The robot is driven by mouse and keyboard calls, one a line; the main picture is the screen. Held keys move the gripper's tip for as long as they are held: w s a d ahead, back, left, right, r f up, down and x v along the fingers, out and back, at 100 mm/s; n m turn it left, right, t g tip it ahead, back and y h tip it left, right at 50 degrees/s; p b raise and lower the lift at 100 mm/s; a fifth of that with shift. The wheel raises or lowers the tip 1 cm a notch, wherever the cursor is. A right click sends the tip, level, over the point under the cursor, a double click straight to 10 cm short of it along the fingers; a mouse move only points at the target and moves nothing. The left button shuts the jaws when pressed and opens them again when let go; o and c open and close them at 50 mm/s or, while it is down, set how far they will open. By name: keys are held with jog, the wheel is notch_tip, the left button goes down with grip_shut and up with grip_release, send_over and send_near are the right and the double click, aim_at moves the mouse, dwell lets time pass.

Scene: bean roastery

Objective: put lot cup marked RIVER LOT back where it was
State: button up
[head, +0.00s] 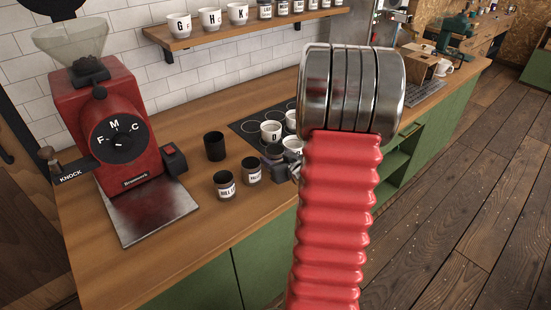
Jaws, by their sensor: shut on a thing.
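My gripper (287,167) shows only in part, behind my red ribbed arm, low over the wooden counter (190,252). It appears shut on a small dark lot cup (274,151), which is mostly hidden, and its marking cannot be read. Two dark lot cups with white labels stand upright on the counter to the left. The front one (225,181) seems to read HILL; the label on the other (251,169) is too small to be sure. I cannot make out RIVER LOT on any cup.
A plain black cup (214,146) stands behind the labelled ones. White lettered cups (270,132) stand on a black mat (245,127) with circles. A red grinder (118,135) and metal tray (150,216) are at left. A wall shelf (190,39) holds more cups. The front counter is clear.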

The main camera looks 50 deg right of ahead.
jog(key=shift+f, duration=0.4)
jog(key=o, duration=0.8)
jog(key=shift+o, duration=0.2)
jog(key=shift+r, duration=0.1)
jog(key=shift+s+r, duration=0.15)
jog(key=shift+r, duration=0.3)
jog(key=v, duration=1.1)
jog(key=shift+s+a+r, duration=0.1)
jog(key=shift+s+a, duration=0.05)
jog(key=shift+s, duration=0.15)
